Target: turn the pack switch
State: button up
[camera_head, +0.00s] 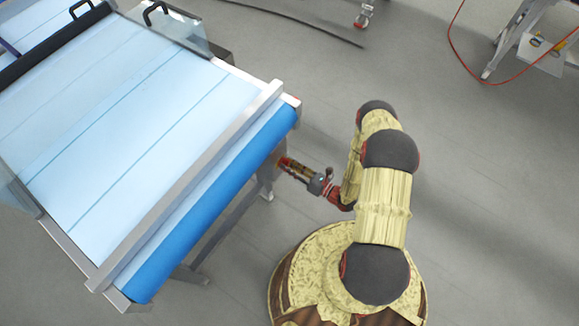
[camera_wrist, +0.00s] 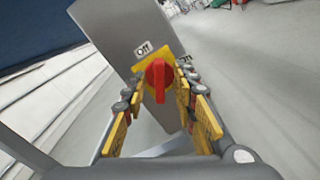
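The pack switch (camera_wrist: 157,72) is a red rotary knob on a yellow plate, fixed to a grey metal panel (camera_wrist: 118,30). Its grip bar stands upright in the wrist view. A white label (camera_wrist: 143,49) reading "Off" sits at its upper left. A second label (camera_wrist: 186,59) at its right is partly hidden. My gripper (camera_wrist: 160,92) is open, with its yellow-padded fingers apart on the left and right of the knob. I cannot tell whether a fingertip touches it.
A conveyor machine (camera_head: 120,110) with a pale blue belt and a blue front roller (camera_head: 215,205) fills the left. Its metal legs (camera_head: 225,225) stand below. A dark cable (camera_head: 290,18) lies on the floor behind. The grey floor at the right is mostly clear.

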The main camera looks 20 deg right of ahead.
jog(key=c, duration=0.3)
jog(key=c, duration=0.4)
grip_shut()
